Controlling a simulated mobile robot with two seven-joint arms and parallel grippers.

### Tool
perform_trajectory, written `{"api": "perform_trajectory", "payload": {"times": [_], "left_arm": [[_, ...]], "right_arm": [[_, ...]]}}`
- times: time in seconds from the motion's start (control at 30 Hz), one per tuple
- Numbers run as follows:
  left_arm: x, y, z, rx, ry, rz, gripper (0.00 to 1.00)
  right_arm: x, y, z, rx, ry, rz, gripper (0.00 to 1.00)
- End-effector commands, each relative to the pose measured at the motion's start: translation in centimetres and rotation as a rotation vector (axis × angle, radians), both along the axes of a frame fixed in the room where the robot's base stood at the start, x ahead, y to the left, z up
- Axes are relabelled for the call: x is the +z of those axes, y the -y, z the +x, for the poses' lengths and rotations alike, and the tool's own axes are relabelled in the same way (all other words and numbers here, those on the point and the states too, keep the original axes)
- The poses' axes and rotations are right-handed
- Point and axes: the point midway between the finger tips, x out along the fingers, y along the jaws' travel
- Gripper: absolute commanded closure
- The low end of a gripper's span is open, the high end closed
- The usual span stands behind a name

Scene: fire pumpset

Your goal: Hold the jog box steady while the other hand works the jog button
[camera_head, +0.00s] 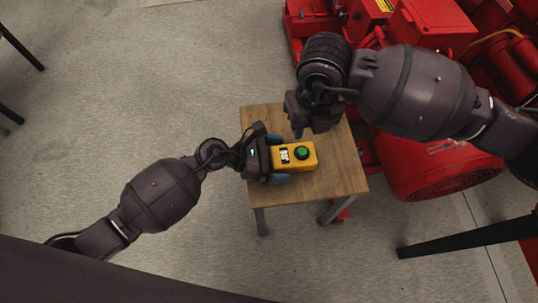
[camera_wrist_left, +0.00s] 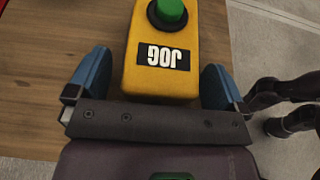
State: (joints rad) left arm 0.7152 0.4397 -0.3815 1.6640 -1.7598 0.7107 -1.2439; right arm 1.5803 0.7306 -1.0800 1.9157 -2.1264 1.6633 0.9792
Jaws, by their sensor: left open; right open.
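The yellow jog box (camera_head: 282,164) lies on a small wooden table (camera_head: 330,180), with a green jog button (camera_head: 302,153) on its top. My left gripper (camera_head: 278,159) is open, with its blue fingers on either side of the box's near end. In the left wrist view, the box (camera_wrist_left: 160,75) shows its JOG label and green button (camera_wrist_left: 168,12), and a gap shows between the box and each finger of the left gripper (camera_wrist_left: 160,85). My right gripper (camera_head: 297,122) is above the table's far side, beyond the box; its fingertips are hard to make out.
Red pump machinery (camera_head: 430,30) fills the upper right, with a round red housing (camera_head: 435,175) close to the table's right side. Dark legs (camera_head: 20,50) stand at the far left. The grey floor (camera_head: 130,100) left of the table is open.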

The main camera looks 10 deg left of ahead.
Motion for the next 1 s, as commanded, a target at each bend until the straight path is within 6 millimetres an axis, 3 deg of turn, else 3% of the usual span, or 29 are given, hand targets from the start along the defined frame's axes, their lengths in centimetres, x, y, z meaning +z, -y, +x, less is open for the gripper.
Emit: {"api": "perform_trajectory", "payload": {"times": [0.27,0.7,1.0], "left_arm": [[-0.02,0.15,0.05,0.0,0.0,-0.001,0.02],[-0.02,0.13,0.04,0.0,0.0,-0.001,0.65],[-0.02,0.12,0.04,0.0,0.0,-0.001,0.65]], "right_arm": [[0.01,0.0,0.0,0.0,0.0,0.0,0.57],[0.01,0.0,0.0,0.0,0.0,0.0,0.57],[0.01,0.0,0.0,0.0,0.0,0.0,0.57]]}}
